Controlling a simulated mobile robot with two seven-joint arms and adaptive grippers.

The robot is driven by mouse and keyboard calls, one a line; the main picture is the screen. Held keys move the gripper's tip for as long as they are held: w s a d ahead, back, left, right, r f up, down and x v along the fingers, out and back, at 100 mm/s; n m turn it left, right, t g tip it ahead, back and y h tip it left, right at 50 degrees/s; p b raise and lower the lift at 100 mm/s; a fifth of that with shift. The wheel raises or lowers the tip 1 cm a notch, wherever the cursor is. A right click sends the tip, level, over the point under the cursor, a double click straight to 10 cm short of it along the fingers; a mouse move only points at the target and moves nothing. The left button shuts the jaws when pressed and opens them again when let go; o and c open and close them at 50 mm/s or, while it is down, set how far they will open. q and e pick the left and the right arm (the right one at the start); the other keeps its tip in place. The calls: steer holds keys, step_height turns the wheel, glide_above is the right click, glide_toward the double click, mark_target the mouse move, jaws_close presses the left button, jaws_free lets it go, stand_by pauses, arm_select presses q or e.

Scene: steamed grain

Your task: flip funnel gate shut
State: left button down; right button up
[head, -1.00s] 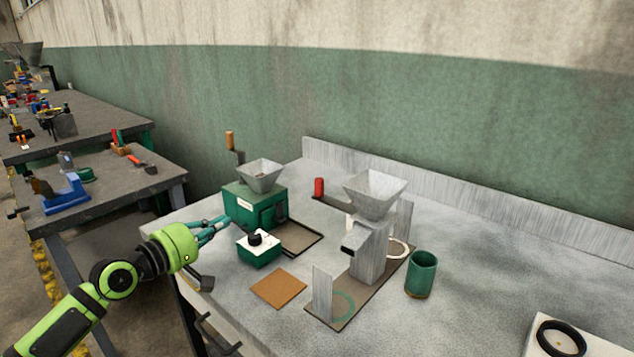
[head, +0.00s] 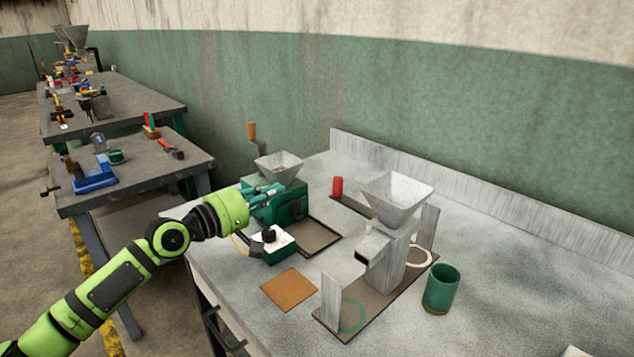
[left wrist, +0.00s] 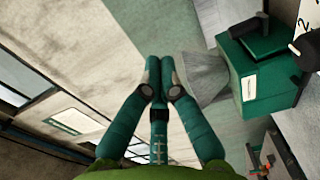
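A grey funnel (head: 396,195) stands on a metal stand on the bench, right of centre in the head view. A red handle (head: 338,187) stands up at the end of a dark bar (head: 352,205) reaching left from under the funnel; I cannot tell for sure whether it is the gate. My left gripper (head: 276,190) is at the green mill (head: 292,207), just below its small hopper (head: 278,166), left of the red handle and apart from it. In the left wrist view its teal fingers (left wrist: 159,75) are together and empty. My right gripper is not in view.
A green box with a black knob (head: 272,246) and a brown square mat (head: 289,289) lie in front of the mill. A green cup (head: 441,289) stands right of the stand. The mill's crank (head: 252,132) rises behind the hopper. The bench's right side is mostly clear.

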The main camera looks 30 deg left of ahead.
arm_select(q)
steer(key=w+d+p, duration=0.5)
steer(key=w+d, duration=0.1)
steer(key=w, duration=0.1)
steer(key=shift+w+d, duration=0.2)
steer(key=shift+d, duration=0.05)
stand_by(0.3)
